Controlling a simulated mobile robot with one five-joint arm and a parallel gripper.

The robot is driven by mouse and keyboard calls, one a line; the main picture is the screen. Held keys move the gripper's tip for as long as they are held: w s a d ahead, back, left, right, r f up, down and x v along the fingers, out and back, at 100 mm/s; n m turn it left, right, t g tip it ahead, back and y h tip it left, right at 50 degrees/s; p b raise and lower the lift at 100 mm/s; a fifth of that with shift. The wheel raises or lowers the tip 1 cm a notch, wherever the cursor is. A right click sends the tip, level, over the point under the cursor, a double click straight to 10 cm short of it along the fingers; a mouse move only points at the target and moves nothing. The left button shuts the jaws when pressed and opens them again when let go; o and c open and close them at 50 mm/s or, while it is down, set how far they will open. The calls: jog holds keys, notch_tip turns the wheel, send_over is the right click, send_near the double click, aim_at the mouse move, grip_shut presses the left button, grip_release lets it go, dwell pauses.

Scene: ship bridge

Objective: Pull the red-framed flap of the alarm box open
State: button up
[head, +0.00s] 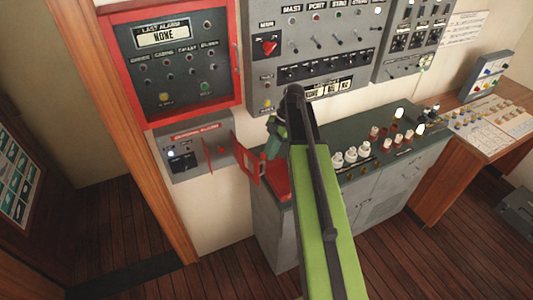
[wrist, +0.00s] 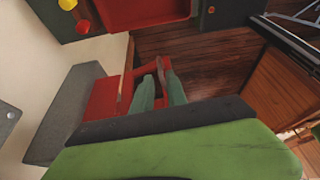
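The alarm box (head: 188,160) is a small grey wall box below the large red-framed panel. Its red-framed flap (head: 249,158) stands swung out from the wall, to the right of the box's red interior (head: 215,148). My gripper (head: 271,152) is at the flap's outer edge, pointing down. In the wrist view the grey box (wrist: 65,112) is at left, and the red flap (wrist: 104,98) reaches toward my green fingers (wrist: 160,85). The fingers are close together at the flap's outer bar. Whether they clamp it is unclear.
The red-framed last-alarm panel (head: 170,62) and a grey switch panel (head: 315,60) are above. A console (head: 385,190) with a red item (head: 279,183) on top stands to the right, close to the flap. A wooden door post (head: 160,225) is at left.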

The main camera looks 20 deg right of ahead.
jog(key=p+v, duration=0.7)
jog(key=v, duration=0.3)
jog(key=shift+d, duration=0.1)
jog(key=s+a+f+m+t+h, duration=0.15)
jog(key=s+a+m, duration=0.25)
jog(key=a+m, duration=0.55)
jog(key=s+a+m+h, duration=0.3)
jog(key=a+m, duration=0.5)
jog(key=a, duration=0.3)
notch_tip(320, 180, down, 24)
jog(key=s+m+g+b, duration=0.1)
jog(key=s+b, duration=0.1)
jog(key=b, duration=2.1)
jog(key=shift+s+a+f+b, duration=0.2)
jog(key=shift+a+f+b, duration=0.05)
jog(key=shift+a+b, duration=0.1)
